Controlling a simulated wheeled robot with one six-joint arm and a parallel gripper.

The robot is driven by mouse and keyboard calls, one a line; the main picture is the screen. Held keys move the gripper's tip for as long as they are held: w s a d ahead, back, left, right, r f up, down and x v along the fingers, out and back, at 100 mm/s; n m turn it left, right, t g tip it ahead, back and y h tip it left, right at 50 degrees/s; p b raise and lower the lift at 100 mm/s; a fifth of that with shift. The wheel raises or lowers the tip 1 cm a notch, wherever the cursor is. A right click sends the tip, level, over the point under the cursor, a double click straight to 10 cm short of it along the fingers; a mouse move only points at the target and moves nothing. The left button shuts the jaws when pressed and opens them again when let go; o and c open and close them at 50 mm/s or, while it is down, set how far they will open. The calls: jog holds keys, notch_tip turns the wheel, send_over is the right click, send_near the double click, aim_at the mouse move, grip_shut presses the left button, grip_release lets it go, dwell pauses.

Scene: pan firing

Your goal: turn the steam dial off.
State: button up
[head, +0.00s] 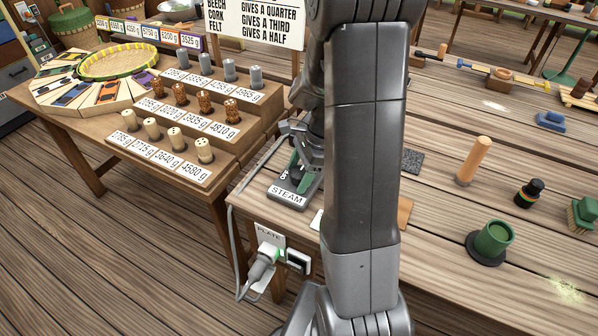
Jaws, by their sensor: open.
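The dial's setting is too small and hidden to read. My own arm stands in front and hides the table to the right of the dial.
A plug and socket marked PLATE (268,262) are on the table's side below the dial. A stepped stand of labelled weights (204,150) is to the left. A green cup (492,240), a wooden cylinder (472,160) and a brush (584,213) stand to the right.

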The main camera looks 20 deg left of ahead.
jog(key=c, duration=1)
jog(key=shift+n, duration=0.3)
jog(key=n+g+h+p, duration=0.1)
jog(key=n, duration=0.3)
jog(key=shift+r+p, duration=0.1)
jog(key=shift+p, duration=0.25)
jog(key=n+h, duration=0.2)
jog(key=n, duration=0.2)
jog(key=shift+n+g+p, duration=0.4)
jog(key=n+h, duration=0.1)
jog(key=n, duration=0.3)
jog(key=shift+h, duration=0.4)
jog(key=shift+d+n+t+h, duration=0.1)
jog(key=shift+n+t+h, duration=0.25)
jog(key=shift+n, duration=0.8)
jog(key=shift+n+t+h, duration=0.25)
jog(key=shift+n+h, duration=0.1)
jog(key=shift+n, duration=0.8)
